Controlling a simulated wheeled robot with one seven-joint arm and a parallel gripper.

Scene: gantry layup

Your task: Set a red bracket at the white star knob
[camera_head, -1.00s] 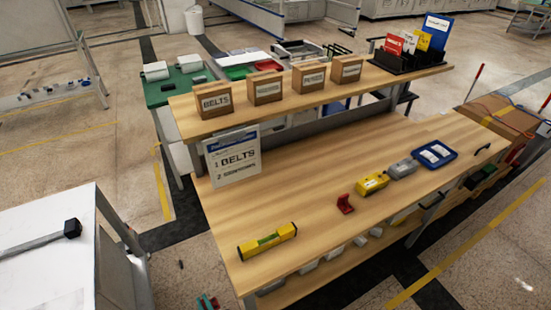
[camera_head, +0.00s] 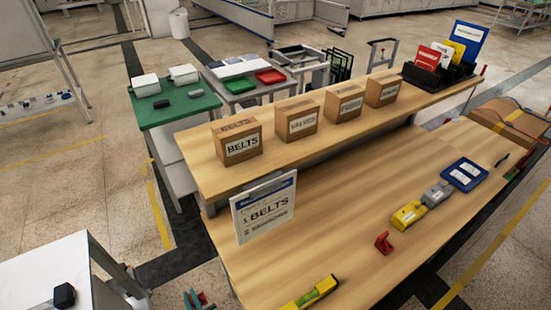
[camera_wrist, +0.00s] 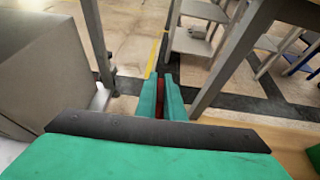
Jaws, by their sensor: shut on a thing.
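My gripper (camera_wrist: 161,80) shows in the wrist view with its two teal fingers close together. A thin strip of a red part (camera_wrist: 161,104) shows between them, and the fingers hide most of it. In the head view my gripper (camera_head: 198,299) is at the bottom edge, beside the wooden bench and off its left end, with a little red at it. A red bracket (camera_head: 383,243) stands on the bench top, apart from the gripper. I cannot make out a white star knob in either view.
The wooden bench (camera_head: 330,215) carries a yellow level (camera_head: 312,292), a yellow box (camera_head: 408,215), a grey box (camera_head: 437,194) and a blue tray (camera_head: 482,177). Cardboard boxes line its shelf. A white table (camera_head: 45,272) stands left. The bench's middle is clear.

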